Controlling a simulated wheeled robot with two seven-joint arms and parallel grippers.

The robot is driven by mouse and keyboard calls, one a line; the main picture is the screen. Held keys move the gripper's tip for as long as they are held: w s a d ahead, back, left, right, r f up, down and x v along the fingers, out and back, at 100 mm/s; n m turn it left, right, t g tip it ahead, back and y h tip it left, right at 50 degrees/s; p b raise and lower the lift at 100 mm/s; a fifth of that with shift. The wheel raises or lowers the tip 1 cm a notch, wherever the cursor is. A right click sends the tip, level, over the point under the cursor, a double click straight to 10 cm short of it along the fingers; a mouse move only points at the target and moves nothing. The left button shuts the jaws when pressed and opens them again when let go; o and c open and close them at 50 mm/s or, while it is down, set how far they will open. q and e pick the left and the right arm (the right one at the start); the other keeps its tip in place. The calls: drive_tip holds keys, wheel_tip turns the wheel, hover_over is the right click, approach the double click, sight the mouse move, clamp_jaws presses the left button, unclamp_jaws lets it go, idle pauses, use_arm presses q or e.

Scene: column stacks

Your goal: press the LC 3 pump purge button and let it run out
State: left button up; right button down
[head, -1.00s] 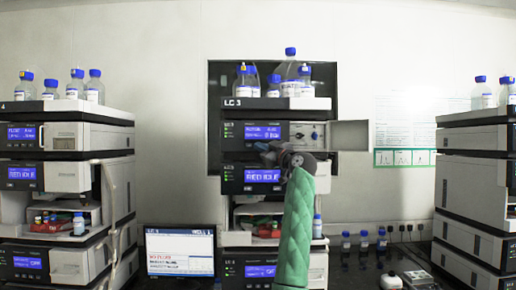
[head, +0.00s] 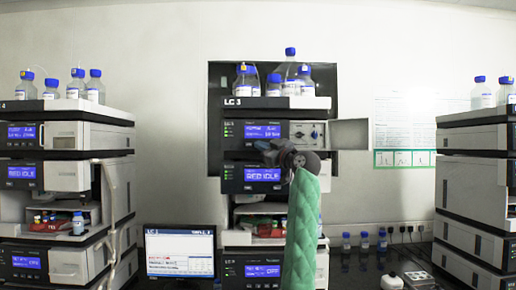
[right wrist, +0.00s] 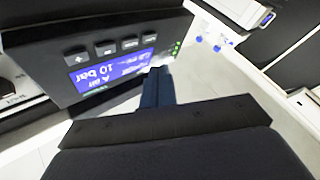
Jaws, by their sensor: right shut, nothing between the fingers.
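The LC 3 stack (head: 237,101) stands in the middle of the head view. Its upper module (head: 258,131), with a lit blue display, faces me. A second module (head: 263,174) below it shows large letters ending in "IDLE". My right gripper (head: 262,152) is at the front of these two modules, its fingertips pointing left. In the right wrist view its fingers (right wrist: 157,88) are shut and empty, beside a blue display (right wrist: 112,68) reading about 10 bar, upside down. Several dark buttons (right wrist: 104,48) line that display's edge. Contact with a button cannot be made out. My left gripper is out of view.
Blue-capped bottles (head: 290,75) stand on top of the stack. A pale door panel (head: 350,135) stands out at its right. Other stacks rise at left (head: 65,150) and right (head: 475,190). A screen (head: 180,252) and small bottles (head: 364,238) sit on the dark bench.

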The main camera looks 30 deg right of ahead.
drive_tip(key=shift+s+a, duration=0.45)
drive_tip(key=shift+s, duration=0.25)
idle(0.5)
